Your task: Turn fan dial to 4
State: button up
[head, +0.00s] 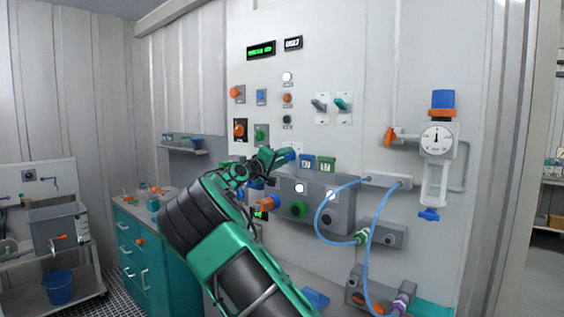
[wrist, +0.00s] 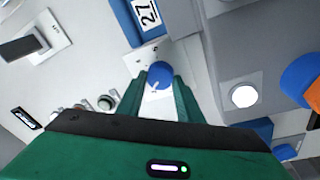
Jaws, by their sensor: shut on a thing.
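A small blue dial (wrist: 159,75), which I take to be the fan dial, sits on the white wall panel (wrist: 90,70). My gripper (wrist: 160,95) is shut on it, with one green finger on each side. A white pointer mark shows on the dial's face, but the scale numbers around it are too small or hidden to read. In the head view the blue dial (head: 289,154) shows just past the tips of my gripper (head: 276,158), left of a blue label block (head: 306,161). My green and black arm hides part of the panel below.
A grey box (head: 318,190) with a green knob (head: 299,208) juts out just below the dial. Blue hoses (head: 372,235) and a round gauge (head: 437,138) are to the right. Switches and lamps sit above. A teal cabinet (head: 130,250) stands at left.

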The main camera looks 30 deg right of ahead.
jog(key=m, duration=0.4)
jog(key=shift+w+f+g, duration=0.1)
jog(key=shift+f+g, duration=0.2)
jog(key=m+g, duration=0.1)
jog(key=m, duration=0.4)
jog(key=shift+h, duration=0.3)
jog(key=m+g, duration=0.1)
jog(key=m, duration=0.4)
jog(key=shift+r+m, duration=0.15)
jog(key=shift+m, duration=2.15)
jog(key=shift+w+g, duration=0.1)
jog(key=shift+g, duration=0.2)
